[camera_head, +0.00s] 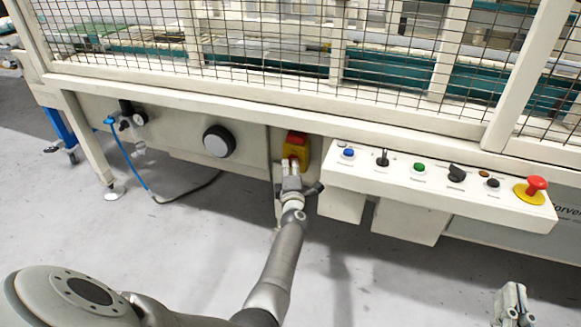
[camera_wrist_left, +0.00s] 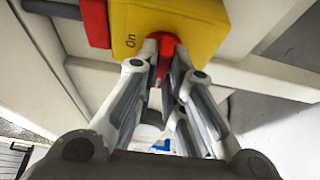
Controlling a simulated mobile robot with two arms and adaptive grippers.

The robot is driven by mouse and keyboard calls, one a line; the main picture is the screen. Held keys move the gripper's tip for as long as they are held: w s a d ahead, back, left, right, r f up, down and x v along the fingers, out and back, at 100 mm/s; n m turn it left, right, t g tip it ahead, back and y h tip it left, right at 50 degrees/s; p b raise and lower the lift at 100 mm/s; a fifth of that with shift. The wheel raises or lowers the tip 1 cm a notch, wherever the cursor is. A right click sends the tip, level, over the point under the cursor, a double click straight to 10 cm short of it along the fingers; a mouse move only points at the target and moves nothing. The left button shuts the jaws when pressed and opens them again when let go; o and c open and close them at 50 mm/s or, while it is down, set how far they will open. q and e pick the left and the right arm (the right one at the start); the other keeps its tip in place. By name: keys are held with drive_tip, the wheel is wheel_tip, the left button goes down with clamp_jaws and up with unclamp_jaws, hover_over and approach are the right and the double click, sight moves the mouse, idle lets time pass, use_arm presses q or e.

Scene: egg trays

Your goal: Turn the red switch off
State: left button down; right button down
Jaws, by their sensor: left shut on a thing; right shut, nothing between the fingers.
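The red switch (camera_wrist_left: 165,45) sits on a yellow box (camera_wrist_left: 205,14), and the label "On" shows beside it in the left wrist view. The yellow box also shows in the head view (camera_head: 299,153), on the machine's front below the mesh guard. My left gripper (camera_wrist_left: 166,42) is shut on the red switch, with one finger on each side of it. It also shows in the head view (camera_head: 291,166), reaching up to the box. The fingers hide part of the switch. My right gripper (camera_head: 513,296) is at the lower right, away from the machine, shut and empty.
A white control panel (camera_head: 460,199) with buttons, knobs and a red emergency stop (camera_head: 536,187) juts out right of the box. A black round dial (camera_head: 219,141) and a blue hose (camera_head: 128,158) are to the left. The grey floor is clear in front.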

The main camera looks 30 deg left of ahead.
use_arm(q)
drive_tip(key=shift+a+r, duration=0.2)
drive_tip(key=shift+r, duration=0.2)
drive_tip(key=c, duration=1.5)
unclamp_jaws()
drive_tip(key=shift+f, duration=0.25)
